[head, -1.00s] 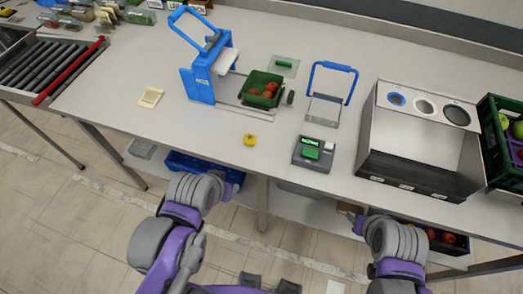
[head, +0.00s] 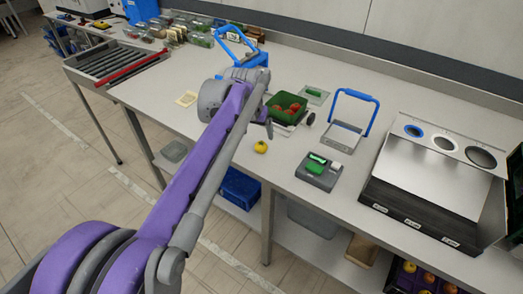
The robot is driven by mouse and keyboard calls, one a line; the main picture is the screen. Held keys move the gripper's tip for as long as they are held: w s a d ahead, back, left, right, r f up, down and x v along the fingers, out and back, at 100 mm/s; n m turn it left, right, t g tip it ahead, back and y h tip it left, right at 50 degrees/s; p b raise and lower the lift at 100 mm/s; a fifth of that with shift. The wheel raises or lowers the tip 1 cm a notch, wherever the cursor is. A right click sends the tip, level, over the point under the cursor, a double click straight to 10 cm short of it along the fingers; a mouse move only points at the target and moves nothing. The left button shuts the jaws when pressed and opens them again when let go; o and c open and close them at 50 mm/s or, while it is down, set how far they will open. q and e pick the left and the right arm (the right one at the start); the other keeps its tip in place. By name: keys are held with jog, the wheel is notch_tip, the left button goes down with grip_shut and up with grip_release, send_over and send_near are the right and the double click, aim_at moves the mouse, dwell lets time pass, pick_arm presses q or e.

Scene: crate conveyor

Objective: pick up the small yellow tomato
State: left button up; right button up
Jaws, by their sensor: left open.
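The small yellow tomato (head: 261,147) sits on the grey table near its front edge, left of the small grey device with a green display. My left arm reaches in from the lower left over the table. My left gripper (head: 266,122) is open, pointing down just behind and above the tomato in the picture, apart from it. Its fingers are small and partly hidden by the wrist. My right gripper is out of view.
A green crate (head: 274,104) with red tomatoes stands just behind the gripper. The grey device (head: 318,172), a blue-handled frame (head: 345,133) and a steel bin unit (head: 428,180) stand to the right. A yellow pad (head: 187,98) lies left of my arm.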

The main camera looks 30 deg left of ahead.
aim_at(260, 145)
pick_arm(q)
jog(key=x, duration=1)
jog(key=shift+s+b, duration=0.15)
jog(key=shift+b, duration=0.2)
grip_shut()
